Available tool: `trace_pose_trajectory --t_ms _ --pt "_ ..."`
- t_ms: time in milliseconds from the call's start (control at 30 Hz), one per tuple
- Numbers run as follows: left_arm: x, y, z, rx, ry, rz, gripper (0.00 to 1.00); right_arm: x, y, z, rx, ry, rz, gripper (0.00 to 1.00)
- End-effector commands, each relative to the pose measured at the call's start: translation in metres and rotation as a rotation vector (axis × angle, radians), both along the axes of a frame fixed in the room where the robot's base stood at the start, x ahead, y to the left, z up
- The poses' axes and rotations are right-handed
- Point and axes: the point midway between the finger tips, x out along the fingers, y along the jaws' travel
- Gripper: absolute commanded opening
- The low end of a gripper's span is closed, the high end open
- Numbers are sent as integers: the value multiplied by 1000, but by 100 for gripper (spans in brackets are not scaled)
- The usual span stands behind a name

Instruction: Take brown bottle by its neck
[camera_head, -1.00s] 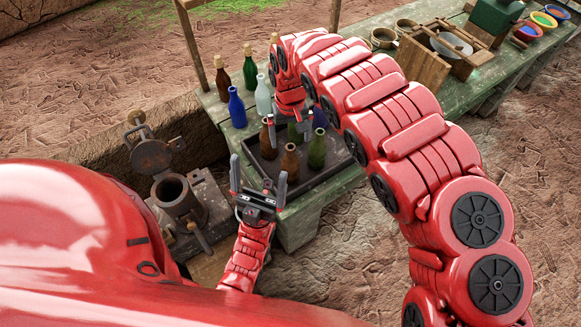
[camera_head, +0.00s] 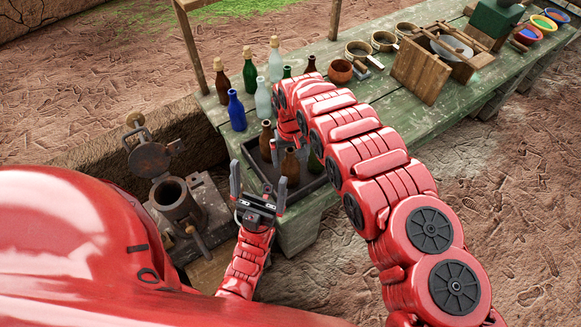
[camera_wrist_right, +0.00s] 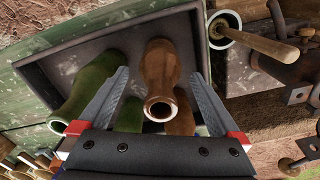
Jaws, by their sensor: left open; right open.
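A brown bottle (camera_head: 290,167) stands in a dark tray (camera_head: 248,158) on the green table, partly covered by my right gripper in the head view. In the right wrist view its mouth and neck (camera_wrist_right: 162,92) lie between the two spread fingers of my right gripper (camera_wrist_right: 158,72), with a gap on each side. A second brown bottle (camera_head: 266,140) stands to its left in the tray. My left gripper (camera_head: 259,183) is open and empty, in front of the tray's near edge.
Green bottles (camera_wrist_right: 85,92) stand beside the brown one in the tray. Blue (camera_head: 236,112), clear (camera_head: 263,100) and dark bottles stand behind. A metal pot with a hinged lid (camera_head: 174,194) is at left. A clay bowl (camera_head: 340,71) stands behind my right arm.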

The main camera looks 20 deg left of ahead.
Motion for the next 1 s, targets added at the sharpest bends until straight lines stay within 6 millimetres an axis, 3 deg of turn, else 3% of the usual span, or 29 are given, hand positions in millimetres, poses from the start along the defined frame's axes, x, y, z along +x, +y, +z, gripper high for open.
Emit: trace_pose_trajectory --t_ms 267,800,1000 --pt "0 0 0 0 0 0 100 0 0 -2 0 0 0 99" --pt "0 0 0 0 0 0 100 0 0 -2 1 -1 1 3" --pt "0 0 0 0 0 0 100 0 0 -1 1 -1 1 3"
